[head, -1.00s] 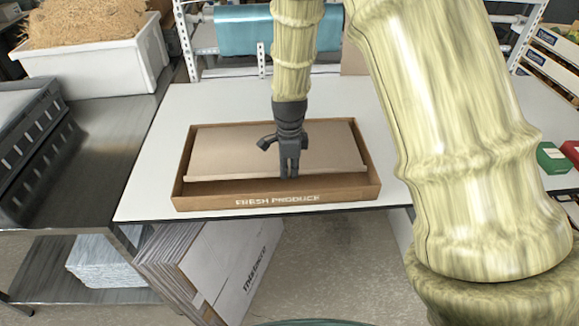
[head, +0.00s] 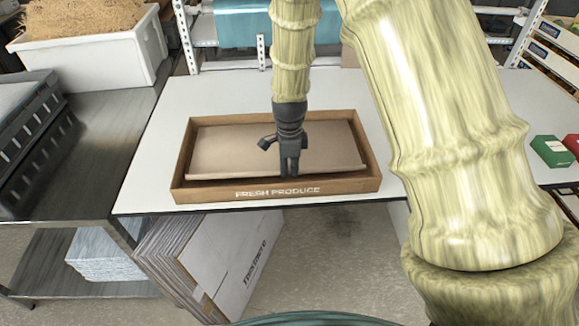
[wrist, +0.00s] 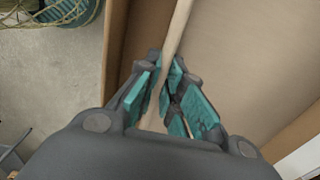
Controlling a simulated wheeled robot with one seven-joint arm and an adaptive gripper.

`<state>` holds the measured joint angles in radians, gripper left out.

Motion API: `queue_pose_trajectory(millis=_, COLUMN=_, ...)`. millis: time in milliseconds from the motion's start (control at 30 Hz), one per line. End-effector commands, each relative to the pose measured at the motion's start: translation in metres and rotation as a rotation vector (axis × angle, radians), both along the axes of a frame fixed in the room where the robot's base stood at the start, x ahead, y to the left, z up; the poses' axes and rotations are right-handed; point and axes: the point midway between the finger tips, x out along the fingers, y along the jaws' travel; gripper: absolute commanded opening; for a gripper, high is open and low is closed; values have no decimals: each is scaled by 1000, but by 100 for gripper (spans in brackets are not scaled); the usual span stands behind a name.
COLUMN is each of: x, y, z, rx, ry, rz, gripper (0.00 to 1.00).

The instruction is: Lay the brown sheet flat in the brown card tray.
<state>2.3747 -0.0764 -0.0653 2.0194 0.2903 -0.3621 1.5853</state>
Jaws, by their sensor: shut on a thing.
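The brown sheet (head: 235,145) lies within the walls of the brown card tray (head: 215,194), which has "FRESH PRODUCE" printed on its front wall. My gripper (head: 289,172) points down at the sheet's front edge, shut on that edge. In the wrist view the turquoise finger pads (wrist: 168,95) close around the edge of the sheet (wrist: 240,60), with the tray wall (wrist: 117,50) beside it. The sheet's front edge looks slightly raised, with a dark gap between it and the front wall. The gripper hides part of the sheet's middle.
The tray stands on a white table (head: 150,180) with free room on both sides. A steel bench with a white tub (head: 90,60) stands at the left. A green box (head: 550,151) and a red box (head: 573,144) are at the right.

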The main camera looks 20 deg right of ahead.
Motion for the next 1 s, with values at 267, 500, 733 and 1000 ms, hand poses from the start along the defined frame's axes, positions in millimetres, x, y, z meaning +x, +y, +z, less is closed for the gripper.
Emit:
queue_pose_trajectory(millis=267, x=0, y=0, z=0, rx=0, ry=0, rz=0, gripper=0)
queue_pose_trajectory(millis=500, x=0, y=0, z=-4, rx=0, ry=0, rz=0, gripper=0)
queue_pose_trajectory(millis=733, x=0, y=0, z=-9, rx=0, ry=0, rz=-1, gripper=0)
queue_pose_trajectory(millis=1000, x=0, y=0, z=-15, rx=0, ry=0, rz=0, gripper=0)
